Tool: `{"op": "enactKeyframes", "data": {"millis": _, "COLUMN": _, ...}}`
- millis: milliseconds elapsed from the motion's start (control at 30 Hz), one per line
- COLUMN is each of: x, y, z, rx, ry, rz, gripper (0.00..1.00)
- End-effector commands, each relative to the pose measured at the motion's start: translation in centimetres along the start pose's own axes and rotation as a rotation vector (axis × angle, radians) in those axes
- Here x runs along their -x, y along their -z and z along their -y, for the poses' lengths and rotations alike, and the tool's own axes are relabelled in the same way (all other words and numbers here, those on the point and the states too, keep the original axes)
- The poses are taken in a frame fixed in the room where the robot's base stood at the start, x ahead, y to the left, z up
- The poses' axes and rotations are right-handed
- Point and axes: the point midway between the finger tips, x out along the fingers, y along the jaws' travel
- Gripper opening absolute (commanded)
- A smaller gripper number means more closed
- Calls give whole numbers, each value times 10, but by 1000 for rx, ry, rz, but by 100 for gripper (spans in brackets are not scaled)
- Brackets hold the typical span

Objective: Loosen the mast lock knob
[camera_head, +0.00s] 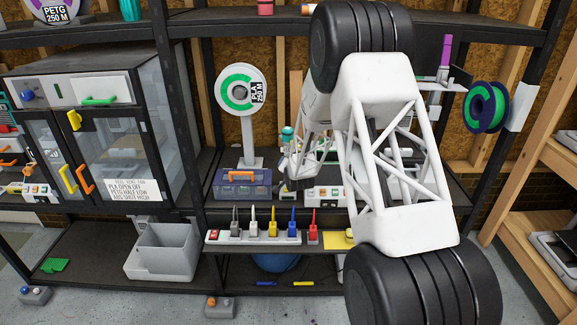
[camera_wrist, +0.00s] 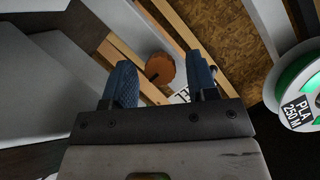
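An orange round thing with a dark spot near its middle (camera_wrist: 160,68) shows in the wrist view; it looks like a knob, but I cannot be sure that it is the mast lock knob. My gripper (camera_wrist: 160,62) is open, with its two blue ridged fingers apart on either side of this orange thing in the picture. I see no contact, and the gap in depth is unclear. In the head view my white arm covers the middle right of the shelf, and no orange knob shows clearly there.
A white and green PLA spool (camera_head: 240,89) stands left of my arm, and also shows in the wrist view (camera_wrist: 299,92). A blue toolbox (camera_head: 243,186), a strip with several coloured switches (camera_head: 222,238) and a glass-doored cabinet (camera_head: 130,140) are nearby. A blue-green spool (camera_head: 486,107) hangs right.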

Motion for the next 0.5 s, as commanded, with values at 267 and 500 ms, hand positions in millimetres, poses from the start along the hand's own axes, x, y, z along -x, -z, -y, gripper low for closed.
{"op": "enactKeyframes", "data": {"millis": 267, "x": 0, "y": 0, "z": 0, "rx": 0, "ry": 0, "rz": 0, "gripper": 9}}
{"op": "enactKeyframes", "data": {"millis": 500, "x": 0, "y": 0, "z": 0, "rx": 8, "ry": -3, "rz": 0, "gripper": 8}}
